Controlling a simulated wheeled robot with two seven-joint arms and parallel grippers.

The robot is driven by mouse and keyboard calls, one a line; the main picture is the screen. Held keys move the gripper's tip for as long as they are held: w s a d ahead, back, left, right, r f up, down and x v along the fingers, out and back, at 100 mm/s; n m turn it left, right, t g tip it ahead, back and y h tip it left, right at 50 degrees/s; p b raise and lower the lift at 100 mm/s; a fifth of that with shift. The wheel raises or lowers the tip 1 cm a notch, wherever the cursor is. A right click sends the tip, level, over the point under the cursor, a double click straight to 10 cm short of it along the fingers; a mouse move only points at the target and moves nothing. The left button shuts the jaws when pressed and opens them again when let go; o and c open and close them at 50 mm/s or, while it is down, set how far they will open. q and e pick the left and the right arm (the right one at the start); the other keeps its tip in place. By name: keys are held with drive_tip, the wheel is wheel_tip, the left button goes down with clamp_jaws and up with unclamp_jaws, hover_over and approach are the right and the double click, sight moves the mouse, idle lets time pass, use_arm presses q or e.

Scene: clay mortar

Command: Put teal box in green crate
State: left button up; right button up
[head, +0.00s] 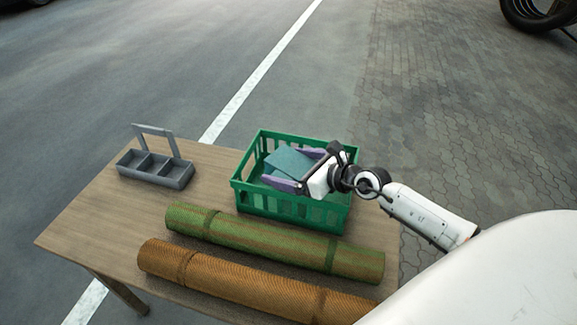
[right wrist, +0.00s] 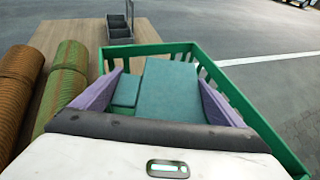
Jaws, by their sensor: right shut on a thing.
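The teal box (head: 287,160) is between the purple fingers of my right gripper (head: 284,168), within the rim of the green crate (head: 293,207). My right gripper is shut on it. In the right wrist view the box (right wrist: 168,95) fills much of the gap between the fingers, and a smaller teal surface (right wrist: 127,91) shows beside it; I cannot tell whether that is a separate thing. The crate's wall (right wrist: 235,92) runs around them. I cannot tell whether the box touches the crate floor. My left gripper is not in view.
A green rolled mat (head: 270,240) and an orange rolled mat (head: 250,285) lie in front of the crate. A grey divided caddy with a handle (head: 155,168) stands at the table's back left. Bare wooden table (head: 95,210) shows at the left.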

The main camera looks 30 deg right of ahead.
drive_tip(key=shift+s+f, duration=0.15)
drive_tip(key=shift+f, duration=0.3)
drive_tip(key=o, duration=1.2)
drive_tip(key=shift+f, duration=0.15)
drive_tip(key=shift+o, duration=0.8)
drive_tip(key=shift+s+a+f, duration=0.1)
drive_tip(key=shift+s+f, duration=0.05)
drive_tip(key=shift+f, duration=0.05)
drive_tip(key=shift+r, duration=0.5)
drive_tip(key=r+p+v, duration=0.1)
drive_tip(key=v, duration=1.1)
drive_tip(key=shift+w+p, duration=0.3)
drive_tip(key=shift+p, duration=0.1)
